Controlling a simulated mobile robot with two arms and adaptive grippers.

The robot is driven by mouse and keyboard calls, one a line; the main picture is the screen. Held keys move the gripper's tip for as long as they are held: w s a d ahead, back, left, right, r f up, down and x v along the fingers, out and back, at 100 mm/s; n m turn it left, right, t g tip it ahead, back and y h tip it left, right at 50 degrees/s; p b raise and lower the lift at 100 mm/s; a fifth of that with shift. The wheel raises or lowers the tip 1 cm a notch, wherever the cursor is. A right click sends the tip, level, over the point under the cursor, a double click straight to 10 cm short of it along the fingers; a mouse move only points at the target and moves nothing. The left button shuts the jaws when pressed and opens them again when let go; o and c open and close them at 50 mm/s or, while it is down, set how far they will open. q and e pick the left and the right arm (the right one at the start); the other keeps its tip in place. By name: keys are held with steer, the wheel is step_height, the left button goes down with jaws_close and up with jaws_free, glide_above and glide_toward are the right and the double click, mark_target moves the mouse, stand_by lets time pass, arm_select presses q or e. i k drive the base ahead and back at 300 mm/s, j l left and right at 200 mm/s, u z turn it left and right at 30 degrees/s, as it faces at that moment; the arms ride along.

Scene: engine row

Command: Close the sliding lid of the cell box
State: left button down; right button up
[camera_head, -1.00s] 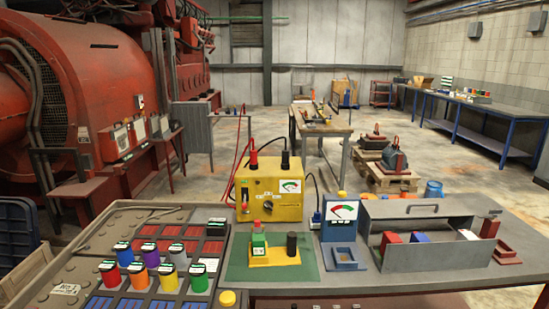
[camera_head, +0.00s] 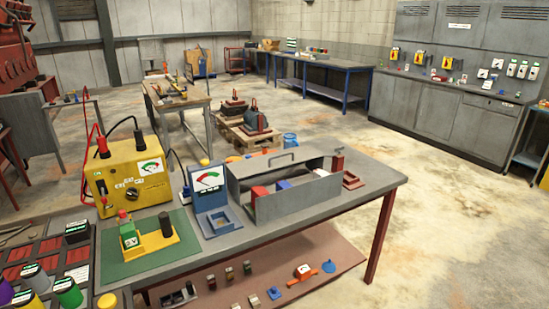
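The cell box (camera_head: 298,200) is a long grey metal box on the right part of the grey workbench. Its top is open toward me; a red block (camera_head: 260,192), a blue block (camera_head: 283,185) and a white one (camera_head: 321,172) show inside. A flat grey plate with a bar handle (camera_head: 283,154) lies along the far side of the box and looks like the sliding lid, drawn back. How far it covers the top is hard to tell. Neither of my grippers is in view.
A blue meter (camera_head: 211,200) stands close to the box's left. A yellow tester (camera_head: 130,180) and a green mat (camera_head: 115,267) are further left. A dark red holder (camera_head: 352,180) sits right of the box. Open floor (camera_head: 440,210) lies right of the bench.

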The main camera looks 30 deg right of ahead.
mark_target(247, 169)
steer(key=l+u, duration=0.15)
steer(key=l, duration=0.5)
steer(key=l+u, duration=0.1)
steer(key=l, duration=0.55)
steer(key=l+u, duration=0.15)
steer(key=l, duration=0.45)
steer(key=k+l+u, duration=0.1)
steer(key=l, duration=0.55)
steer(key=k+l+u, duration=0.15)
steer(key=l, duration=0.5)
steer(key=i, duration=0.05)
